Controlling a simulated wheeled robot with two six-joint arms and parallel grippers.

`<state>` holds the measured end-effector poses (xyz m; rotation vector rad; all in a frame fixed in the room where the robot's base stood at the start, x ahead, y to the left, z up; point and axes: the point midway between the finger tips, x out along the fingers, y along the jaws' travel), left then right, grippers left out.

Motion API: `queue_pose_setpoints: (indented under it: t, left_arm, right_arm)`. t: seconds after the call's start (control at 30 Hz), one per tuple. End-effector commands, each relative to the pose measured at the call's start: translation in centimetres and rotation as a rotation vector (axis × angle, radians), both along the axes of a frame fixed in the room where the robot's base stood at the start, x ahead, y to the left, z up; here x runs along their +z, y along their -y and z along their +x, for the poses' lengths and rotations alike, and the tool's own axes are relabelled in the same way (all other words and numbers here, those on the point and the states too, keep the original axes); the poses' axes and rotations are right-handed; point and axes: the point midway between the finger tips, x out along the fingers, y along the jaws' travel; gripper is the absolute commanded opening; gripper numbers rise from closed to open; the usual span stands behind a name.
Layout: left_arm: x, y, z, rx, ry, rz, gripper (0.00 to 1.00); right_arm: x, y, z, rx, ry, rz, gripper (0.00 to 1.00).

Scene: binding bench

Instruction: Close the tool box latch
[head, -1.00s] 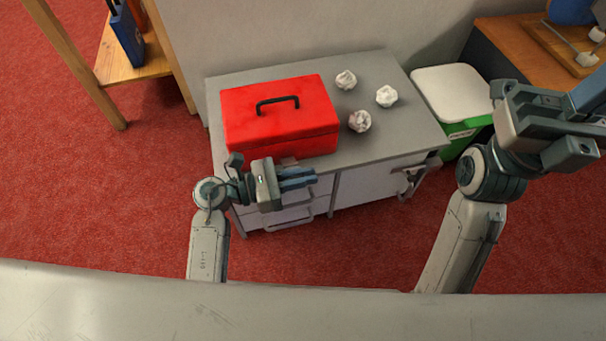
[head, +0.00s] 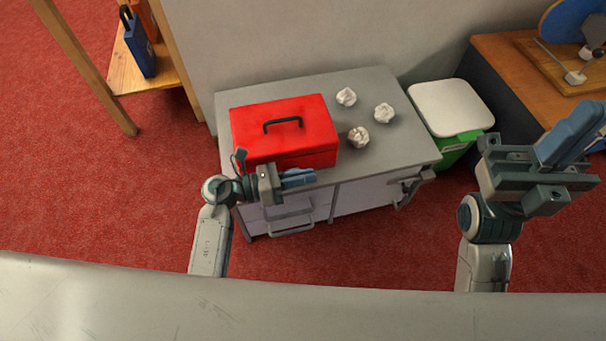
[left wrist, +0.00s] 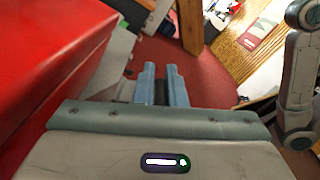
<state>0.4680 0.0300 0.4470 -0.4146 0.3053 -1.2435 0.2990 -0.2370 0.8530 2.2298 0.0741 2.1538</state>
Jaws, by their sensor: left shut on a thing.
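The red tool box (head: 318,114) with a black handle (head: 283,124) sits closed-lidded on the grey cabinet top. Its red side fills the left of the left wrist view (left wrist: 45,55). My left gripper (head: 312,177) is at the lower front of the box, its blue fingers pointing right along the front. In the left wrist view the fingers (left wrist: 160,70) are close together with a narrow dark strip between them. The latch is hidden behind my gripper, so its position cannot be seen. My right gripper (head: 590,118) is raised at the right, away from the box.
Several crumpled white paper balls (head: 358,138) lie on the cabinet (head: 400,150) right of the box. A green bin with a white lid (head: 450,105) stands beside the cabinet. A wooden bench (head: 500,55) is at the far right, a wooden shelf (head: 165,72) at the left.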

Motion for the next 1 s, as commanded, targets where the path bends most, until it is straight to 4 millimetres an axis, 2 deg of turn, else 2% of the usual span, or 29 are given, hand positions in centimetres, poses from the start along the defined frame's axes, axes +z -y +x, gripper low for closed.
queue_pose_setpoints:
  t: [0.07,0.1,0.13,0.5,0.67,1.0]
  left_arm:
    - [0.0,0.0,0.0,0.001,0.001,-0.002,0.00]
    - [0.0,0.0,0.0,0.001,0.001,-0.002,0.16]
    - [0.0,0.0,0.0,0.001,0.001,-0.002,0.20]
    - [-0.1,-0.5,-0.2,0.000,0.000,0.002,0.20]
    - [0.0,-2.6,-0.8,-0.001,0.000,0.005,0.20]
    - [-0.1,-8.4,-2.6,-0.001,-0.001,0.004,0.20]
  right_arm:
    - [0.0,0.0,0.0,0.000,-0.001,0.000,0.00]
    - [0.0,0.0,0.0,0.000,-0.001,0.000,0.00]
    - [0.0,0.0,0.0,0.000,-0.001,0.000,0.00]
    - [0.1,0.0,0.0,0.000,0.000,0.000,0.00]
    - [0.5,0.0,0.0,0.002,0.002,0.002,0.00]
    - [0.6,0.0,0.0,0.004,-0.009,-0.005,0.00]
